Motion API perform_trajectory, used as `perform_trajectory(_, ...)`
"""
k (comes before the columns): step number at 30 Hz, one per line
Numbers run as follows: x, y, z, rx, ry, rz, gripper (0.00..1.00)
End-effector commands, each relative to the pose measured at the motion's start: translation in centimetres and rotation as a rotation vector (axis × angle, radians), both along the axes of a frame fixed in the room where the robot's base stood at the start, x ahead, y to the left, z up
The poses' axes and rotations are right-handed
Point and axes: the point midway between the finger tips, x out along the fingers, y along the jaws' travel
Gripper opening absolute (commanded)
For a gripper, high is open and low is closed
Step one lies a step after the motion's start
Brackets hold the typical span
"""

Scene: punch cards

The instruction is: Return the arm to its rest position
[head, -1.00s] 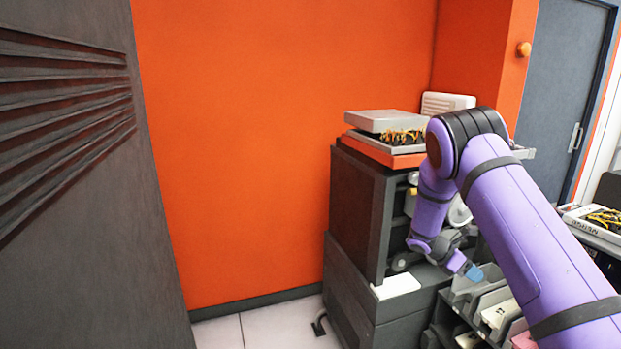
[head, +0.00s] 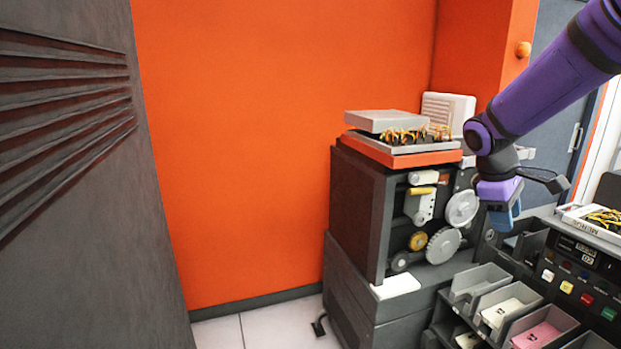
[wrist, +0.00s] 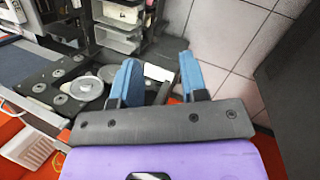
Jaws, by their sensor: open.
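My purple arm (head: 545,82) comes in from the upper right in the head view. My gripper (head: 503,218) hangs at its end with blue fingers pointing down, in front of the right side of the geared machine. In the wrist view my gripper (wrist: 158,75) shows two blue fingers spread apart with nothing between them. Beyond the fingers lie a white card (wrist: 158,73) and pale floor tiles.
The dark machine (head: 355,215) with gears (head: 443,245) stands left of my gripper. Card bins (head: 500,310) and a button panel (head: 575,280) are below and right. A dark panel (head: 80,180) fills the left. The orange wall (head: 240,150) is behind.

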Motion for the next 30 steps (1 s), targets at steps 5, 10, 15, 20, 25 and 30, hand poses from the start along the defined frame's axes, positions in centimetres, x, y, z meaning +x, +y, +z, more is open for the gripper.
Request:
perform_trajectory(5,-4.4,1.5,3.3,0.085,-0.128,-0.110,0.40)
perform_trajectory(10,-8.5,2.9,5.6,0.169,-0.238,-0.213,0.40)
perform_trajectory(15,-12.7,4.4,7.2,0.255,-0.340,-0.312,0.40)
perform_trajectory(20,-16.6,5.7,8.2,0.338,-0.432,-0.403,0.40)
perform_trajectory(25,-20.4,7.1,8.5,0.426,-0.518,-0.495,0.40)
perform_trajectory(30,-23.0,8.1,8.4,0.489,-0.576,-0.560,0.40)
